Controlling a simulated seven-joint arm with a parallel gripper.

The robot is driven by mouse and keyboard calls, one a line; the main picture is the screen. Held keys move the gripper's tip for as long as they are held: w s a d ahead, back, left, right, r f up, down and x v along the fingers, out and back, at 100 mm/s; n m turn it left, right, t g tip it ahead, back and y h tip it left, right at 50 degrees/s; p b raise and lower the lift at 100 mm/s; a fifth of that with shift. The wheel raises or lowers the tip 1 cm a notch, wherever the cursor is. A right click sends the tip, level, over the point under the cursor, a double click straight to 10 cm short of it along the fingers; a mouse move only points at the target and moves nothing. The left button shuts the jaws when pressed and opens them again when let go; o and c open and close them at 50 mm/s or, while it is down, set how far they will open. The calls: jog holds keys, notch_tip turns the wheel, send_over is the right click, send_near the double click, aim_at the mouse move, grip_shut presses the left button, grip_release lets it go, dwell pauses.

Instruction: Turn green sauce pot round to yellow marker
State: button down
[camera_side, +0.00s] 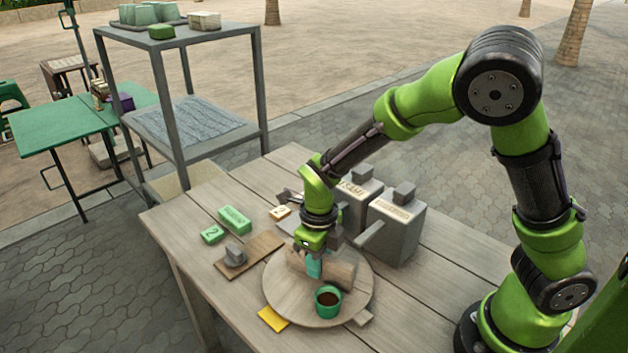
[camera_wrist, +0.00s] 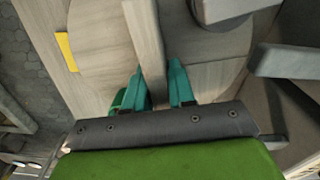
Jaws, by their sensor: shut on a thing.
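The round wooden turntable (camera_side: 285,300) lies on the table. A raised wooden bar (camera_side: 342,273) crosses it and also shows in the wrist view (camera_wrist: 146,40). My gripper (camera_side: 314,267) points down and is shut on this bar, with a teal finger on either side of it in the wrist view (camera_wrist: 162,85). The green sauce pot (camera_side: 329,314), holding dark sauce, stands upright near the front rim. In the wrist view the pot (camera_wrist: 118,101) is mostly hidden by a finger. The yellow marker (camera_side: 272,319) lies on the table outside the rim, left of the pot; it also shows in the wrist view (camera_wrist: 66,51).
Two grey box-shaped containers (camera_side: 397,235) with lids stand close behind the turntable. Green blocks (camera_side: 235,220) and a small board (camera_side: 262,250) with a grey piece lie to the left.

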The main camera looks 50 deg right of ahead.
jog(key=shift+r+m, duration=0.1)
jog(key=shift+m, duration=3.2)
jog(key=shift+d+m, duration=0.1)
jog(key=shift+m, duration=0.7)
jog(key=c, duration=1)
grip_release()
jog(key=shift+c, duration=0.2)
